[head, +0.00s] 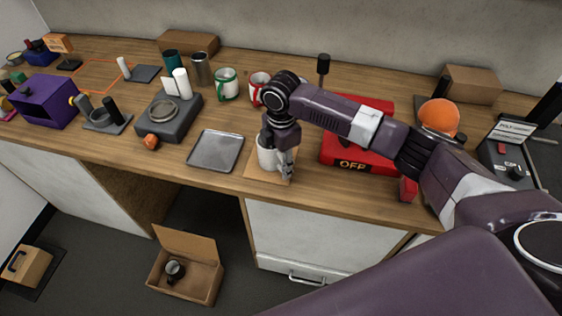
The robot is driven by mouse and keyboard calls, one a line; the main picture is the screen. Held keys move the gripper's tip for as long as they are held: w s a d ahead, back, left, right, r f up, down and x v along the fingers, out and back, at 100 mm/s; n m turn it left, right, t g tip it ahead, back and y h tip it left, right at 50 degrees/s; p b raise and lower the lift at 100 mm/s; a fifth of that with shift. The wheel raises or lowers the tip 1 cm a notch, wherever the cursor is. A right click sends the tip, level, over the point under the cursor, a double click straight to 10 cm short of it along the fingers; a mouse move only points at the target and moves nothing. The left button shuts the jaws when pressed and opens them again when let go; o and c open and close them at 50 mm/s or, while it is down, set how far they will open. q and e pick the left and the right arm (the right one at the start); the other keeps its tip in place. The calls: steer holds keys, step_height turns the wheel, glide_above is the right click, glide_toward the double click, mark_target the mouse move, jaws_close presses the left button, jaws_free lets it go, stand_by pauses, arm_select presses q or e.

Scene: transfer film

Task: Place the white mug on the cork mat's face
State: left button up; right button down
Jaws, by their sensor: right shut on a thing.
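The white mug (265,154) is at the cork mat (256,172), near the front edge of the wooden counter. It looks upright and within the mat's outline. I cannot tell whether its base touches the mat. My right gripper (285,165) comes down from above at the mug's right side and is shut on the mug. The gripper hides the mug's right part and some of the mat. My left gripper is not in the head view.
A grey metal tray (215,151) lies left of the mat. A red box marked OFF (355,160) stands close on the right. A green-trimmed mug (227,85) and a red-trimmed mug (258,86) stand behind. An open cardboard box (187,275) is on the floor.

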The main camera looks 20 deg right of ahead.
steer(key=c, duration=1.8)
jaws_free()
steer(key=shift+f, duration=0.1)
steer(key=o, duration=0.4)
steer(key=shift+o, duration=0.2)
step_height(320, 180, up, 11)
steer(key=b, duration=0.3)
steer(key=shift+a, duration=0.1)
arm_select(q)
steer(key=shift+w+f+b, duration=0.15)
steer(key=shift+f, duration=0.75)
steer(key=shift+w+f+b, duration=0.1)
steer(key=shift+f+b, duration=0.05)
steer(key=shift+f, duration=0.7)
arm_select(e)
steer(key=shift+r, duration=0.65)
